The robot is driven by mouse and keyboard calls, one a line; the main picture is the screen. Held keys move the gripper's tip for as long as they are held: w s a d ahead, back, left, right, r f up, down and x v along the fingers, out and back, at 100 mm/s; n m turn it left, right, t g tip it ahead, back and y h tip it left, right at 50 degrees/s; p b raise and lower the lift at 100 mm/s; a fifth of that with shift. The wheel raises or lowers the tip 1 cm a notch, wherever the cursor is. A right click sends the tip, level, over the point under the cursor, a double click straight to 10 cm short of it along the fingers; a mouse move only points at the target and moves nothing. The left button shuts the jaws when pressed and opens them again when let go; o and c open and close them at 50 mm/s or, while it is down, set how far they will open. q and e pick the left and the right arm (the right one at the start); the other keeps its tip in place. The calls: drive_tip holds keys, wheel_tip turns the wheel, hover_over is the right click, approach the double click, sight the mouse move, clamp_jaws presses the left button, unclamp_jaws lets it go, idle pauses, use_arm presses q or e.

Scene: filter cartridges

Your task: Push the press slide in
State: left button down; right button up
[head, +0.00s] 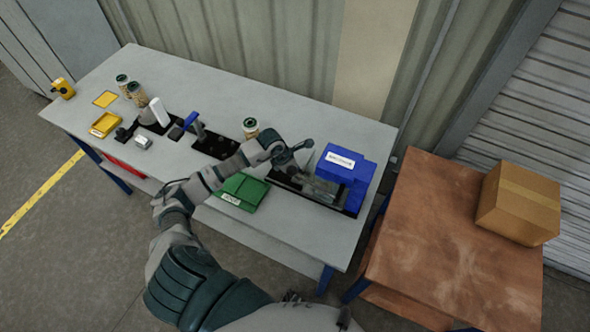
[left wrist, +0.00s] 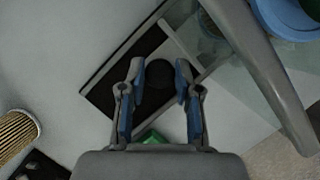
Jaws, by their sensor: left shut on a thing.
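The press (head: 352,181) stands at the right end of the grey bench, with a blue labelled top on a dark base. Its slide is mostly hidden by my arm in the head view. My left gripper (head: 287,163) is at the press's left side. In the left wrist view, my left gripper (left wrist: 160,75) is shut on a dark rounded knob (left wrist: 160,82), one blue-padded finger on each side. The knob stands over a dark plate (left wrist: 117,82) beside a clear panel (left wrist: 238,92). How far in the slide sits is hard to tell. My right gripper is not in view.
A green case (head: 245,191) lies at the bench's front edge, close under my arm. A jar (head: 250,127) stands behind my wrist. A grey curved bar (left wrist: 262,70) passes right of my fingers. A brown table (head: 460,235) with a carton (head: 519,203) is at right.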

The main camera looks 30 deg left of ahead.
use_arm(q)
drive_tip(key=c, duration=1.1)
unclamp_jaws()
drive_tip(key=shift+s+a+f, duration=0.1)
drive_tip(key=shift+s+f, duration=0.2)
drive_tip(key=shift+f, duration=0.1)
drive_tip(key=shift+w+a+r, duration=0.1)
drive_tip(key=shift+a, duration=0.25)
drive_tip(key=v, duration=1.1)
drive_tip(key=shift+a+r, duration=0.3)
drive_tip(key=shift+r, duration=0.05)
